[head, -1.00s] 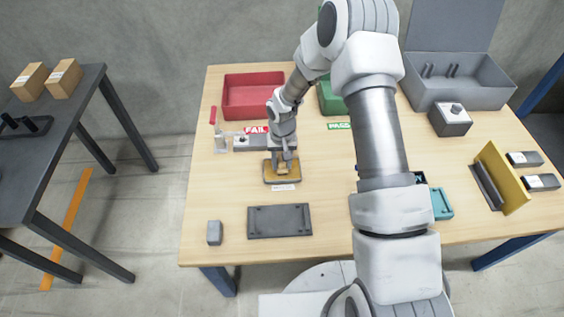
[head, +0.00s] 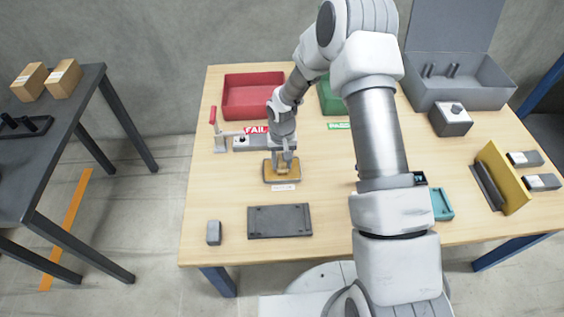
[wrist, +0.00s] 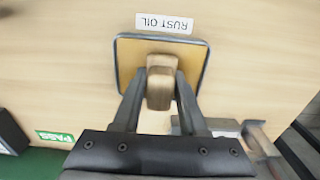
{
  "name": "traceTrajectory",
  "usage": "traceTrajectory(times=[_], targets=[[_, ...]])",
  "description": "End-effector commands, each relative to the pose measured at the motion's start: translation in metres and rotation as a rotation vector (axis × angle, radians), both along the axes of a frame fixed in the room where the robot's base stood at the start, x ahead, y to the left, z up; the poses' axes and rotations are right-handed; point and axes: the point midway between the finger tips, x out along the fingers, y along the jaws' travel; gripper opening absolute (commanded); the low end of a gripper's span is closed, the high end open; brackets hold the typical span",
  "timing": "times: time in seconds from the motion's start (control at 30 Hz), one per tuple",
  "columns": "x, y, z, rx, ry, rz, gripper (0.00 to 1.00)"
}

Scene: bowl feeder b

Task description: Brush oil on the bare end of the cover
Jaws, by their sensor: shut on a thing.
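My gripper (head: 284,150) is over the rust oil tray, its fingers shut on the sides of a tan wooden brush (wrist: 160,82). The brush hides part of the tray's middle, and its bristles are hidden below it. The rust oil tray (head: 267,179) is shallow, with an amber surface and a dark rim. It also shows in the wrist view (wrist: 128,50), beside a white "RUST OIL" label (wrist: 164,23). I cannot tell whether the brush touches the oil. No part is clearly recognisable as the cover.
A dark flat plate (head: 280,221) and a small grey block (head: 214,232) lie in front. A red bin (head: 235,98), a green bin (head: 330,103) and a toggle clamp fixture (head: 220,140) stand behind. A yellow upright panel (head: 504,178) is at right. My arm hides the table's middle.

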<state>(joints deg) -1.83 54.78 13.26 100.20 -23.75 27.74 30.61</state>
Motion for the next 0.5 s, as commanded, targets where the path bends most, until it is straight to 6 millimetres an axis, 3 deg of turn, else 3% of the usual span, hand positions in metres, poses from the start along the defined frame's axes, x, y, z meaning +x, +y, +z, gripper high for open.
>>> traceTrajectory(times=[0.27, 0.5], targets=[[-0.001, 0.000, 0.000, 0.000, 0.002, 0.000, 0.00], [-0.001, 0.000, 0.017, 0.000, 0.001, 0.000, 0.00]])
